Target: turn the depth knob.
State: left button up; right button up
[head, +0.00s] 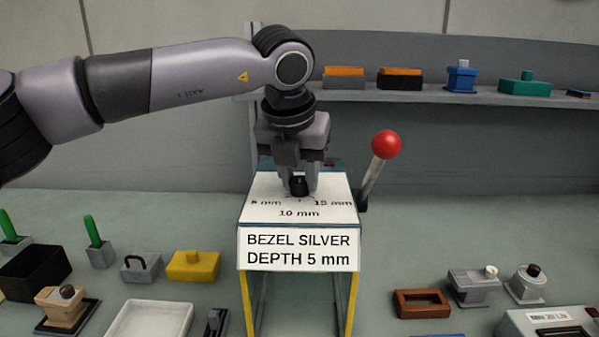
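The depth knob (299,186) is a small black knob on the white top plate (260,192) of a machine. Marks around it read 10 mm and 15 mm, and a left mark is partly blurred and seems to read 5 mm. A front sign (299,249) reads "BEZEL SILVER DEPTH 5 mm". My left gripper (299,188) points straight down over the plate, with one finger on each side of the knob. I cannot tell whether the fingers touch the knob. Which mark the knob points to is too small to tell. My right gripper is not in view.
A lever with a red ball (386,144) stands at the machine's right side. A shelf (345,93) behind holds several coloured blocks. On the bench are a yellow block (194,265), a white tray (150,319), a black bin (36,272) and a brown frame (421,304).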

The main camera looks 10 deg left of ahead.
pick_arm(q)
jog(key=c, duration=0.4)
jog(key=shift+m+h+b, duration=0.3)
jog(key=shift+m, duration=0.7)
jog(key=shift+m+h, duration=0.4)
jog(key=shift+m, duration=0.4)
jog(key=shift+a+r+m+h, duration=0.1)
jog(key=shift+m+h, duration=0.2)
jog(key=shift+m, duration=0.6)
jog(key=m+g+h+p, duration=0.1)
jog(key=m+p, duration=0.1)
jog(key=m, duration=0.1)
jog(key=shift+r, duration=0.1)
jog(key=shift+w+m+g+h+p, duration=0.1)
jog(key=shift+m+g+h+p, duration=0.45)
jog(key=shift+m, duration=1.15)
